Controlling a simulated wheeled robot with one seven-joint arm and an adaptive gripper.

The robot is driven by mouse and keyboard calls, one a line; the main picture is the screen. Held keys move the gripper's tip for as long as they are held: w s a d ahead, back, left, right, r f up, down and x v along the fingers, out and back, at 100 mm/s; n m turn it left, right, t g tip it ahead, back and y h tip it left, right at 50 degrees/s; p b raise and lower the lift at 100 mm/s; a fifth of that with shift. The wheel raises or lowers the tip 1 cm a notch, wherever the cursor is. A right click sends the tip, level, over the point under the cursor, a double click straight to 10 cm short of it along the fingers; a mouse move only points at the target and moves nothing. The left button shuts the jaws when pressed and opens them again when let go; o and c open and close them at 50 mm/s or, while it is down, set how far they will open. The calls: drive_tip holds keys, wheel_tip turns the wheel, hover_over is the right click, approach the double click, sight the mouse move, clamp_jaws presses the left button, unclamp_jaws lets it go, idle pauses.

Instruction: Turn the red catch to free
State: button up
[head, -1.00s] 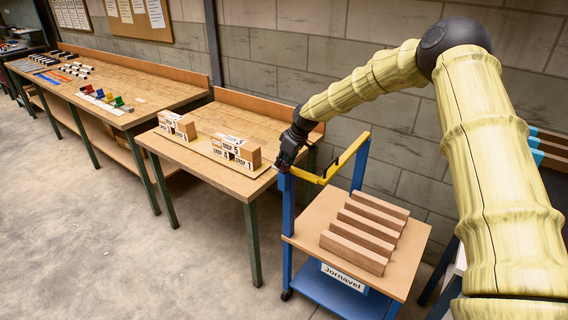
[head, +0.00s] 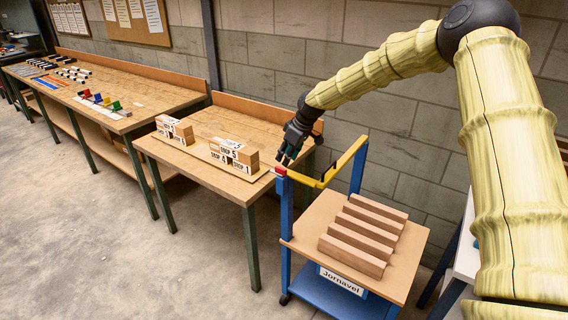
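The red catch (head: 281,170) is a small red piece at the left end of the yellow bar (head: 318,184), on top of the near blue post of the trolley. My gripper (head: 286,160) is dark and points down just above and slightly to the right of the red catch. A small gap seems to show between them, though contact cannot be ruled out. The fingers are small in this view. Whether they are open or shut is not clear.
The blue trolley (head: 287,215) carries several wooden blocks (head: 355,247) on its top shelf and a "Jornavel" label (head: 342,280). A wooden bench (head: 190,165) with numbered blocks (head: 235,155) stands close on the left. The floor in front is clear.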

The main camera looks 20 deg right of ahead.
drive_tip(key=shift+v, duration=2.8)
